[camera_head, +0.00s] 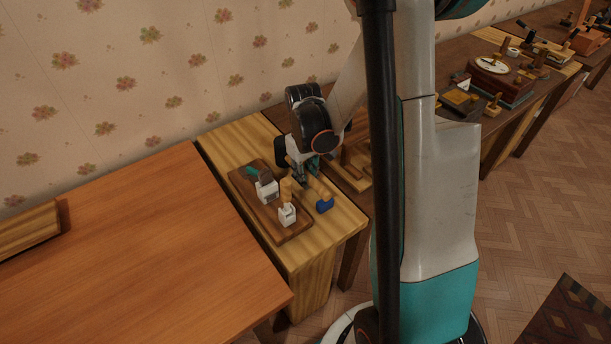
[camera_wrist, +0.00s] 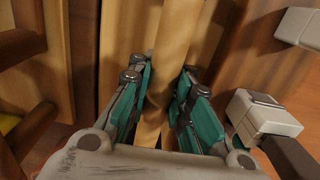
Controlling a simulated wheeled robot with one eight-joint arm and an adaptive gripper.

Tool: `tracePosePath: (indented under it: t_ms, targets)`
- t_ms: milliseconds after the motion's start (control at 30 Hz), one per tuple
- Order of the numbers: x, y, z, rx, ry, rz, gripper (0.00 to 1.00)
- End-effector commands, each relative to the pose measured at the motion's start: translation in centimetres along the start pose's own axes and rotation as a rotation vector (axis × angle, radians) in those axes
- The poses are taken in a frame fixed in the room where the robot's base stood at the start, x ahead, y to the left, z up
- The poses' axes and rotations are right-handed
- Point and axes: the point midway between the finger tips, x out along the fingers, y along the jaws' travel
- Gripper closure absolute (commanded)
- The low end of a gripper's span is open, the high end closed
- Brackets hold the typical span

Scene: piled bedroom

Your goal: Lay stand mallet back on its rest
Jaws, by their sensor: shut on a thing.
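My gripper (camera_head: 306,178) is over the right side of a dark wooden board on a small light wood table. In the wrist view, my gripper's teal fingers (camera_wrist: 160,108) are shut on a pale wooden handle (camera_wrist: 174,40), which runs lengthwise between them. The head view shows a wooden handle with a blue end (camera_head: 324,205) just below my gripper, which seems to be the mallet. Whether it touches the table is unclear. Which part is the rest cannot be told for sure.
On the board (camera_head: 292,235) stand a white block with a dark green top (camera_head: 266,188) and a white block with a wooden post (camera_head: 287,214). A cluttered dark table is at right.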

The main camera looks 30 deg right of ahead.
Motion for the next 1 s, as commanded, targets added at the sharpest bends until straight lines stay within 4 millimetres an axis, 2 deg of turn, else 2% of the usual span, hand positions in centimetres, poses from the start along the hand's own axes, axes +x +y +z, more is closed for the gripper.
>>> tracePosePath:
  t_ms: [533, 567, 667, 1000]
  targets:
    - [1.04, 0.0, -0.04, 0.0, 0.0, 0.0, 1.0]
    - [1.03, 0.0, -0.05, 0.0, 0.0, 0.0, 0.81]
    - [0.97, 0.0, -0.04, 0.0, 0.0, 0.0, 0.59]
    - [0.93, 0.0, -0.03, 0.0, 0.0, 0.0, 0.57]
